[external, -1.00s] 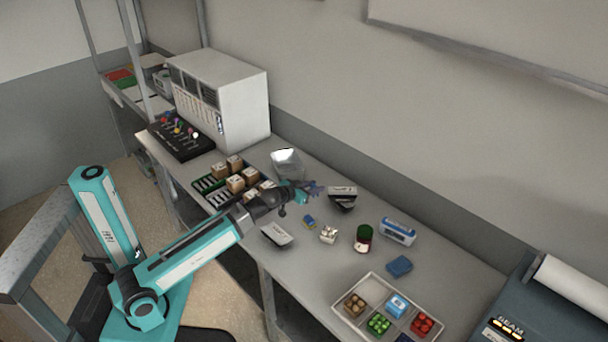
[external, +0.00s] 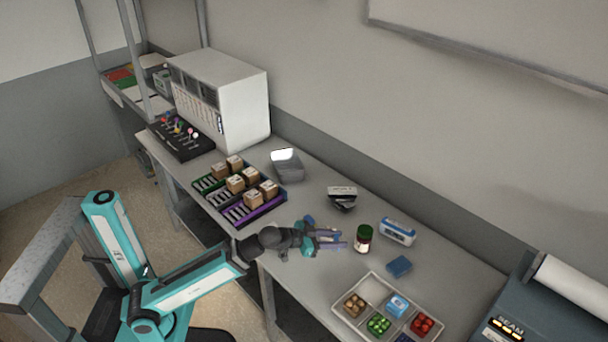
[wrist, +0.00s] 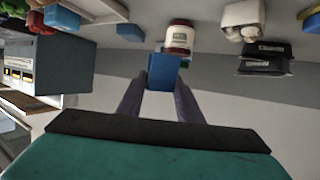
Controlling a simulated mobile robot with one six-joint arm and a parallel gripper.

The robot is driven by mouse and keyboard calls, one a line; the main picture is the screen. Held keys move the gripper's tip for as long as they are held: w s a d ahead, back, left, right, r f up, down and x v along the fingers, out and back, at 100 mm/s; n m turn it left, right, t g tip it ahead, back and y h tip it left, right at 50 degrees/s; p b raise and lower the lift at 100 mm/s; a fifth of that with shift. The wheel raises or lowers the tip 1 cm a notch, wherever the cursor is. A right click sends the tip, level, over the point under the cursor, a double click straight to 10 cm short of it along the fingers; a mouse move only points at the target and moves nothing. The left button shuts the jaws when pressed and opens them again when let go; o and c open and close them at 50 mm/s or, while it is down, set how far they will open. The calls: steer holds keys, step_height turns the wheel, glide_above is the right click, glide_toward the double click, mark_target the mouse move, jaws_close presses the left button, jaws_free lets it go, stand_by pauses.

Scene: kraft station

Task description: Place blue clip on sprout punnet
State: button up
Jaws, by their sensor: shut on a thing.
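My gripper (external: 335,238) is low above the middle of the table in the external view, pointing right. In the wrist view, its fingers (wrist: 160,98) are shut on a plain blue block, which I take as the blue clip (wrist: 163,72). The clip is hard to make out in the external view. The sprout punnet (external: 379,324), filled with green balls, sits in the front middle of the divided tray, to the right of my gripper and apart from it.
The pale tray (external: 345,313) also holds brown, blue and red goods. A dark-lidded jar (external: 363,238) stands just right of my gripper. A blue sponge-like block (external: 399,266), a blue-white box (external: 398,231) and black containers (external: 342,198) are nearby. Crates with brown boxes (external: 236,184) stand left.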

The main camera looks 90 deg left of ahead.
steer(key=s+d+m+h+b, duration=0.1)
steer(key=d+b, duration=0.2)
steer(key=d, duration=0.5)
steer(key=d+m+h+b, duration=0.1)
steer(key=d+h+b, duration=0.1)
steer(key=d, duration=0.6)
steer(key=s+d+m+t+h+b, duration=0.1)
steer(key=d+m+b, duration=0.1)
steer(key=d, duration=0.7)
steer(key=shift+s+h+b, duration=0.35)
steer(key=shift+h+b, duration=0.05)
steer(key=shift+b, duration=0.45)
steer(key=shift+w, duration=0.15)
steer(key=w+p, duration=1)
steer(key=p, duration=0.9)
steer(key=shift+w+d+f, duration=0.3)
steer(key=shift+w+f, duration=0.05)
steer(key=shift+w, duration=0.05)
steer(key=p, duration=0.2)
steer(key=shift+w+p, duration=0.3)
steer(key=shift+w, duration=0.05)
steer(key=p+x, duration=0.1)
steer(key=p, duration=0.5)
steer(key=shift+w+p, duration=0.3)
steer(key=shift+p, duration=0.1)
